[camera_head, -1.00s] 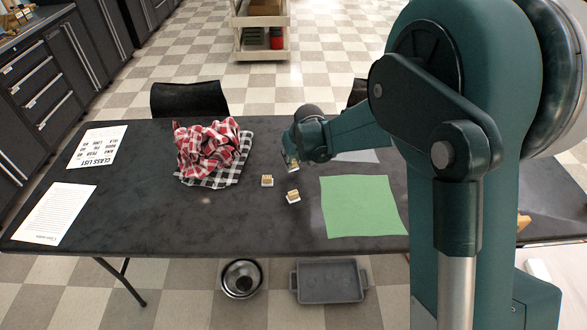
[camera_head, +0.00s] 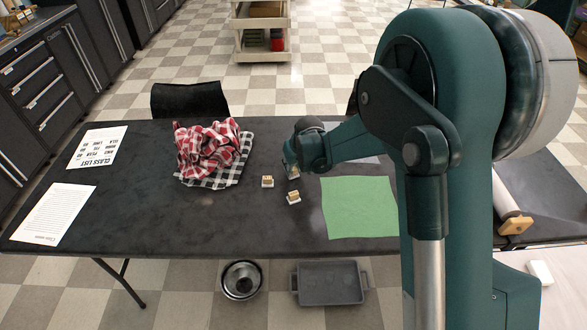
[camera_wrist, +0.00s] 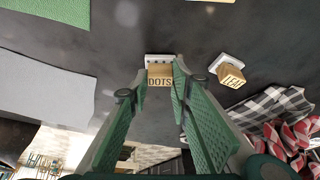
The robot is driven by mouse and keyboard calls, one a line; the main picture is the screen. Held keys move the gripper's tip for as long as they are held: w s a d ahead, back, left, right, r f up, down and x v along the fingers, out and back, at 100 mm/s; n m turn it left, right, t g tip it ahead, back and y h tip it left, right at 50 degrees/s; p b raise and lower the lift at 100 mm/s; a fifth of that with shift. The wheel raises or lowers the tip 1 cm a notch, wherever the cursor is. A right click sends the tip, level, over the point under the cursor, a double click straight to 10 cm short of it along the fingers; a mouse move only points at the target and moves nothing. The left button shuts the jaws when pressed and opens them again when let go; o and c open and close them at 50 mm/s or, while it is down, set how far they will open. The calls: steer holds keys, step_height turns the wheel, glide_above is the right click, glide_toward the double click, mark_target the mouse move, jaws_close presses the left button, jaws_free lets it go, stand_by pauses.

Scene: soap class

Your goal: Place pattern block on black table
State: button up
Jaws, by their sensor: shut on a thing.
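My gripper (camera_head: 291,170) is low over the black table (camera_head: 130,205), near its middle. In the wrist view its two green fingers (camera_wrist: 160,80) close around a small wooden block marked DOTS (camera_wrist: 160,75), which has a white base. One also shows at the right in the wrist view (camera_wrist: 228,70).
A green sheet (camera_head: 360,208) lies right of the blocks, with a pale sheet (camera_head: 368,159) behind it. A red checked cloth (camera_head: 207,148) on a black-and-white cloth (camera_head: 237,170) lies to the left. Papers (camera_head: 54,212) lie at far left. The table's front middle is clear.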

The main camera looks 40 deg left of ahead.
steer(key=shift+f, duration=0.15)
steer(key=o, duration=0.9)
steer(key=shift+c, duration=0.2)
steer(key=p+v, duration=0.2)
steer(key=v, duration=1)
steer(key=shift+s, duration=0.1)
steer(key=shift+d, duration=0.1)
stand_by(0.5)
